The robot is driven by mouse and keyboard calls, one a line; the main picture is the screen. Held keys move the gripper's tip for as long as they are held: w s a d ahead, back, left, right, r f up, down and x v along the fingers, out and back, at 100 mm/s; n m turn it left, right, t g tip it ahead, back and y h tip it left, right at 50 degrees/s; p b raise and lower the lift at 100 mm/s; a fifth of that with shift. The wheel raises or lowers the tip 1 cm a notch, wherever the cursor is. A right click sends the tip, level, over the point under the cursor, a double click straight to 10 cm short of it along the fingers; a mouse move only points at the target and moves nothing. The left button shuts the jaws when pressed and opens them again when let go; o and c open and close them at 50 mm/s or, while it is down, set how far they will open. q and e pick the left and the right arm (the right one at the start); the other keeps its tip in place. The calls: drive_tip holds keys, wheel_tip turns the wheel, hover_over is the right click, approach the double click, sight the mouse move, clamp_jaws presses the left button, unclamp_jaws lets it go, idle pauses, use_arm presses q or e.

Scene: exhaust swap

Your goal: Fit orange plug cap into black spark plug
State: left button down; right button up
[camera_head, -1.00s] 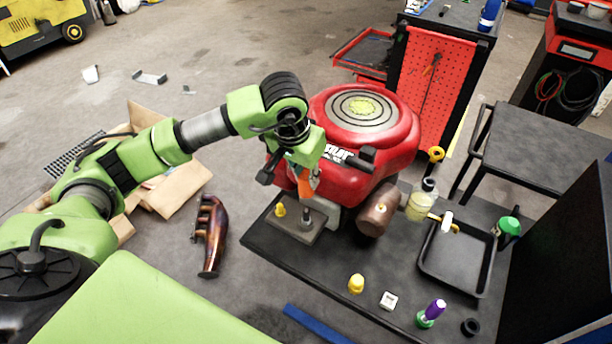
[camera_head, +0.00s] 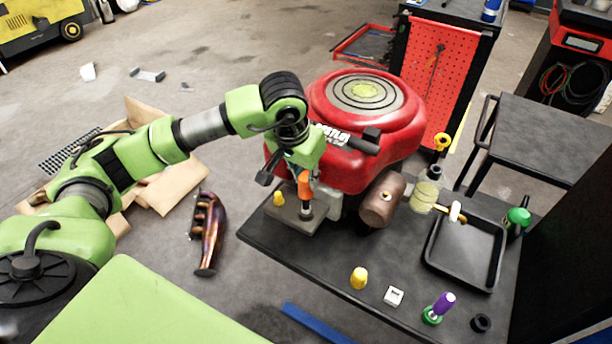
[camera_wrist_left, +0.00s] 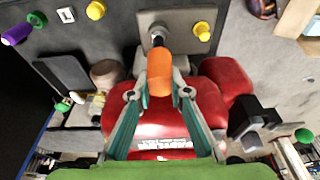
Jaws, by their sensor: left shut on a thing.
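The orange plug cap (camera_head: 304,186) is held in my left gripper (camera_head: 303,174), which is shut on it. The black spark plug (camera_head: 306,210) stands upright on a grey block beside the red engine, directly below the cap. In the left wrist view the orange cap (camera_wrist_left: 160,68) lies between the two fingers and hides part of the spark plug (camera_wrist_left: 157,37). The cap's lower end is at or very near the plug's top; I cannot tell whether they touch. My right gripper is not in view.
The red engine (camera_head: 368,120) stands close behind the gripper. A yellow cap (camera_head: 279,198) sits on the grey block (camera_head: 290,218) beside the plug. A brown muffler (camera_head: 383,200) is to the right. Small parts and a black tray (camera_head: 464,285) occupy the table's right side.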

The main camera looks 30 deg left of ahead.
sight(306, 189)
use_arm(q)
drive_tip(key=shift+b, duration=1.1)
idle(1.6)
drive_tip(key=shift+f, duration=0.15)
drive_tip(key=shift+f+b, duration=0.3)
drive_tip(key=shift+b, duration=0.2)
drive_tip(key=shift+f+b, duration=1.65)
drive_tip(key=shift+b, duration=0.1)
drive_tip(key=c, duration=1.8)
unclamp_jaws()
drive_tip(key=shift+r, duration=0.1)
